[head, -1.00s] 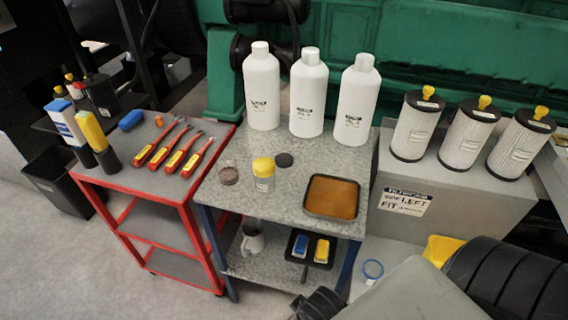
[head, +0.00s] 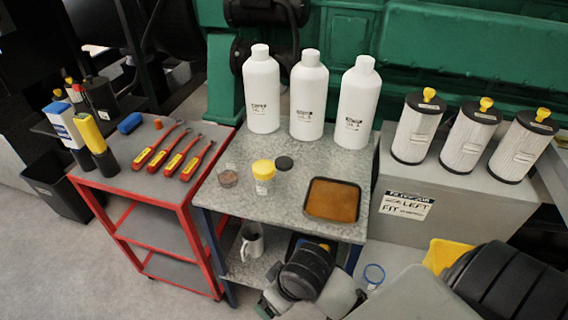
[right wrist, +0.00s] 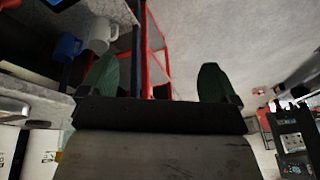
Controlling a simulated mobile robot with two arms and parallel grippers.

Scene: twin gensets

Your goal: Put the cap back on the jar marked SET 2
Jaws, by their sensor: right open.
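On the grey workbench stands an open clear jar (head: 228,178) with brownish contents and no cap on it. Beside it on the right is a jar with a yellow cap (head: 264,167) and a pale label (head: 263,186). A dark round cap (head: 284,163) lies flat on the bench just behind and right of that jar. The jar markings are too small to read. My right gripper (right wrist: 158,82) is open and empty in the right wrist view, its two green fingers wide apart. In the head view my right wrist is low, before the bench's lower shelf. My left gripper is out of view.
An orange-brown tray (head: 309,208) lies at the bench's front right. Three white bottles (head: 308,95) stand at the back. A red trolley (head: 176,204) with tools is at the left. A mug (head: 252,243) stands on the lower shelf. Filters (head: 469,135) stand on a grey box.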

